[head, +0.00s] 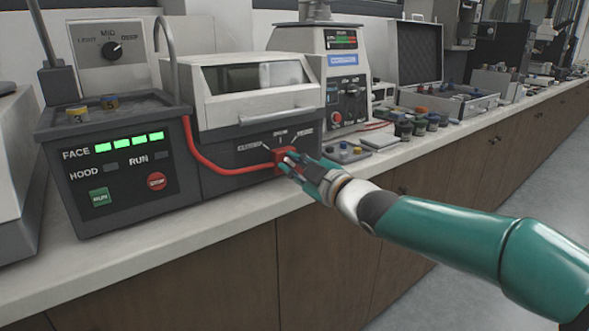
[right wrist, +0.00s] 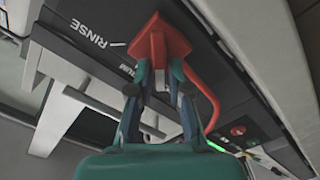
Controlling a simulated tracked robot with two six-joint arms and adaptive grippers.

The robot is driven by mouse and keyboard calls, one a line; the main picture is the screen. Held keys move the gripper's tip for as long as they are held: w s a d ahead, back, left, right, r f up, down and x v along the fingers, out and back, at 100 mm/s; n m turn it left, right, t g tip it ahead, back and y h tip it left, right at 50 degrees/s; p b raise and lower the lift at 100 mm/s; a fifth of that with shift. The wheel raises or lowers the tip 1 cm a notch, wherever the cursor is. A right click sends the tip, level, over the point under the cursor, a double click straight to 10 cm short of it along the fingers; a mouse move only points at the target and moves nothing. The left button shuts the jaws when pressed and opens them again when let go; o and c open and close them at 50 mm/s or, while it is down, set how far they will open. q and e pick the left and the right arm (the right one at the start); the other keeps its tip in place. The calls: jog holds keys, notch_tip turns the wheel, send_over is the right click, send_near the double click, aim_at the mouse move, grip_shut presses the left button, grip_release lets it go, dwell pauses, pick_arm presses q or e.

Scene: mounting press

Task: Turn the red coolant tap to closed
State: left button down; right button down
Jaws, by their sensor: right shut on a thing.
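The red coolant tap (head: 280,155) sits on the dark front of the machine with the hinged hood, below small white position labels. A red hose (head: 215,167) curves from it to the left. My right gripper (head: 288,165) is at the tap, its fingers shut on it. In the right wrist view the flared red tap (right wrist: 158,40) lies between the fingertips of my gripper (right wrist: 160,68), with the label RINSE (right wrist: 89,33) beside it. The fingers hide part of the tap, and I cannot tell which label it points to. My left gripper is not in view.
A control box (head: 127,180) with lit green FACE bars, a green RUN button and a red STOP button stands left. The hood (head: 250,95) is down. A second machine (head: 340,85), an open case and small jars stand right. The bench's front edge (head: 200,230) is clear.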

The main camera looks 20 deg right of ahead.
jog(key=shift+a+f, duration=0.1)
jog(key=shift+f, duration=0.05)
jog(key=c, duration=1.2)
grip_release()
jog(key=shift+o, duration=0.2)
jog(key=shift+s, duration=0.15)
jog(key=shift+s+d, duration=0.25)
jog(key=shift+s, duration=0.05)
jog(key=v, duration=1.1)
